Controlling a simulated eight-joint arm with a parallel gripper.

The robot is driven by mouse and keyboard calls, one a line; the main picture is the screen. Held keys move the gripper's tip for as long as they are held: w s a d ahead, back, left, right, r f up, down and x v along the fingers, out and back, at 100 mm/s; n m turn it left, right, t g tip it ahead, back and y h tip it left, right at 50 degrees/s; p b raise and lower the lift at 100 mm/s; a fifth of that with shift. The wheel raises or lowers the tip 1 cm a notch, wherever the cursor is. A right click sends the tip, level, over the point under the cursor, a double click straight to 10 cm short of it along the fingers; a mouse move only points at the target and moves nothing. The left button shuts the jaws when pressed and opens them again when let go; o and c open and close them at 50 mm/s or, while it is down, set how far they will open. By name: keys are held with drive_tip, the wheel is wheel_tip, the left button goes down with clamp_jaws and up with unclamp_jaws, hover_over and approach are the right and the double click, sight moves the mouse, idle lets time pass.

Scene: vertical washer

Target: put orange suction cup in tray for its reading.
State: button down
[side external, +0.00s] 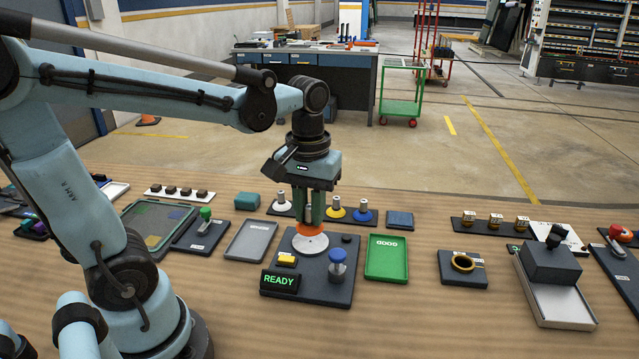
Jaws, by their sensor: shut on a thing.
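My gripper (311,221) points straight down and is shut on the orange suction cup (311,230). The cup is upright, on or just above the white disc (310,245) of a dark test station; I cannot tell whether they touch. The station's display (281,281) reads "READY" in green. A green tray (387,272), with a label that looks like "GOOD" seen upside down, lies to the right of the station. A grey tray (251,241) with a label too small to read lies to the left. Both trays look empty.
The station also carries a yellow button (287,260) and a blue-capped post (337,265). White (281,205), yellow (336,210) and blue (363,213) suction cups stand behind it. A dark block (463,266) with a brass ring is farther right. The wooden bench front is clear.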

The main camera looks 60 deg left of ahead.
drive_tip(key=s+a+f, duration=0.1)
drive_tip(key=a+f, duration=0.1)
drive_tip(key=a, duration=0.3)
drive_tip(key=s+a+f, duration=0.2)
drive_tip(key=a+f, duration=0.1)
drive_tip(key=a, duration=0.3)
drive_tip(key=s+a+f, duration=0.2)
drive_tip(key=a+f, duration=0.1)
drive_tip(key=a, duration=0.2)
drive_tip(key=shift+a, duration=0.4)
drive_tip(key=shift+f, duration=2.05)
drive_tip(key=shift+f, duration=0.15)
drive_tip(key=c, duration=1)
unclamp_jaws()
